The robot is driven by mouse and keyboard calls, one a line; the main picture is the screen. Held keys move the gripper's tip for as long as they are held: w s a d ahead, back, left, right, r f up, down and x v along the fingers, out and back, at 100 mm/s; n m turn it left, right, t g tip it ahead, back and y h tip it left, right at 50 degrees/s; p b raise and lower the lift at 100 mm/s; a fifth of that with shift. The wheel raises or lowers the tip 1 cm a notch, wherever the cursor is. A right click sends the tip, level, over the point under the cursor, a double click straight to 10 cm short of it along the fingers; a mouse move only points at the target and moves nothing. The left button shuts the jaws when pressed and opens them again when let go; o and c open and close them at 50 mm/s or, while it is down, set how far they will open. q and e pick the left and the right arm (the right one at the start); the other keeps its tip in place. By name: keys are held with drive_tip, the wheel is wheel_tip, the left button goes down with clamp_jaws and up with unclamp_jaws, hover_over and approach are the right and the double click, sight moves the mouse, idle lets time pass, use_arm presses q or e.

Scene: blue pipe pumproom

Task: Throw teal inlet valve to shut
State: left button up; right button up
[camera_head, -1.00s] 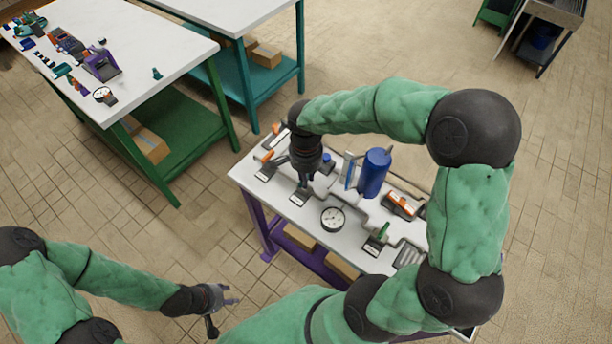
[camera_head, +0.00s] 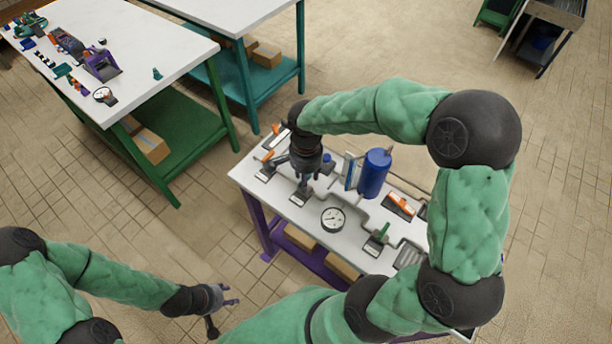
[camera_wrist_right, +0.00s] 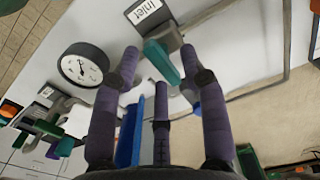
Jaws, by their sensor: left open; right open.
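The teal inlet valve handle (camera_wrist_right: 163,61) shows in the right wrist view, beside a block with an "Inlet" label (camera_wrist_right: 148,9). My right gripper (camera_wrist_right: 160,54) is open, with purple-grey fingers on both sides of the handle and one finger below it in the picture. I cannot tell whether any finger touches it. In the head view my right gripper (camera_head: 304,186) points down over the label plate (camera_head: 300,197) and hides most of the handle. My left gripper (camera_head: 226,302) is open and empty, away from the bench at lower left.
The white bench (camera_head: 250,178) carries grey pipes, a round gauge (camera_head: 333,219), a blue cylinder (camera_head: 374,173), a green-handled valve (camera_head: 381,232) and an orange-handled valve (camera_head: 398,204). More orange handles stand at its left end. A cluttered white table (camera_head: 150,50) is at upper left.

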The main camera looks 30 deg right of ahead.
wheel_tip(320, 180, up, 12)
idle(0.6)
idle(0.4)
